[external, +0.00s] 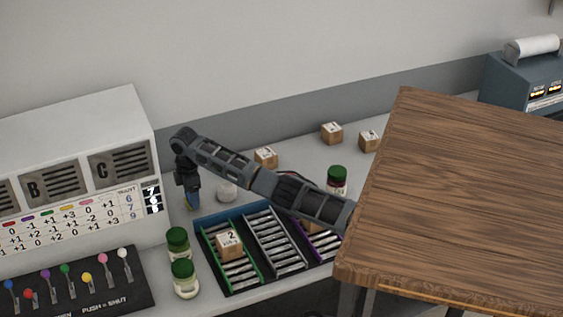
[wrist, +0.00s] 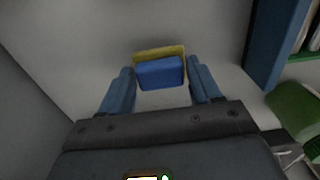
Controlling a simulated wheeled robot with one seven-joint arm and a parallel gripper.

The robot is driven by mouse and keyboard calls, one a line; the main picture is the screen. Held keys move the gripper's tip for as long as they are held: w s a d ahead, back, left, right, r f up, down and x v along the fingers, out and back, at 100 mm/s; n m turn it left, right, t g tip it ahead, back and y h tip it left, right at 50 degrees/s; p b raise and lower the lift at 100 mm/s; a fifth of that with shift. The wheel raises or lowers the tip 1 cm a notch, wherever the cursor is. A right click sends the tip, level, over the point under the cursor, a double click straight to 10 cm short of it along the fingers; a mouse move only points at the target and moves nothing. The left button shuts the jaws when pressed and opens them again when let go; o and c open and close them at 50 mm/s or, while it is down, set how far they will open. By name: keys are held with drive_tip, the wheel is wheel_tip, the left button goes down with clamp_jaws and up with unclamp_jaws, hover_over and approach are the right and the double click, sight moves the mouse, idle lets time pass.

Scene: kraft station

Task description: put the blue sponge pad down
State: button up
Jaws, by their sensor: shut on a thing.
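The blue sponge pad (wrist: 160,73), with a yellow layer along its far edge, sits between the fingertips of my gripper (wrist: 161,84) in the wrist view. My gripper is shut on it. In the external view my gripper (external: 190,188) points down beside the white console, with the blue pad (external: 193,199) small at its tip. The pad is over or at the pale counter (wrist: 225,55); I cannot tell whether it touches the surface.
Green-lidded jars (external: 178,241) stand in front. The white console (external: 95,150) is close on the left. A wooden table (external: 470,190) fills the right.

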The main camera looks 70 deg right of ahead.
drive_tip(key=shift+f, duration=0.6)
drive_tip(key=shift+f, duration=0.1)
drive_tip(key=o, duration=1)
drive_tip(key=shift+o, duration=0.2)
wheel_tip(320, 180, up, 12)
drive_tip(key=shift+o, duration=0.2)
